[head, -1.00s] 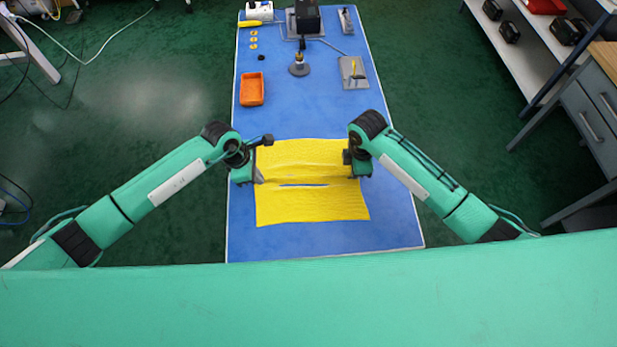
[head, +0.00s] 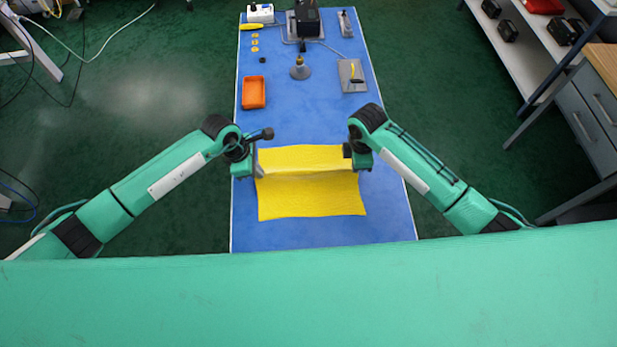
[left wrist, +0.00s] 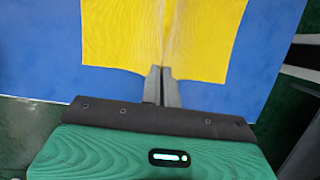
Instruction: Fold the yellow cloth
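The yellow cloth (head: 311,200) lies on the front half of the blue table top. A raised ridge crosses its middle from left to right, with flat parts in front and behind. My left gripper (head: 259,172) is at the left end of the ridge. In the left wrist view, its fingers (left wrist: 162,86) are closed together on the edge of the cloth (left wrist: 205,40), and the ridge runs away from them. My right gripper (head: 356,168) is at the right end of the ridge, which stretches straight to it. Its fingertips are mostly hidden, but the lifted cloth end appears pinched there.
An orange tray (head: 254,92) stands behind the cloth at the left. A grey round-based stand (head: 300,70) and a grey plate with a yellow-handled tool (head: 352,76) are farther back. The blue table (head: 310,118) is clear between these and the cloth.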

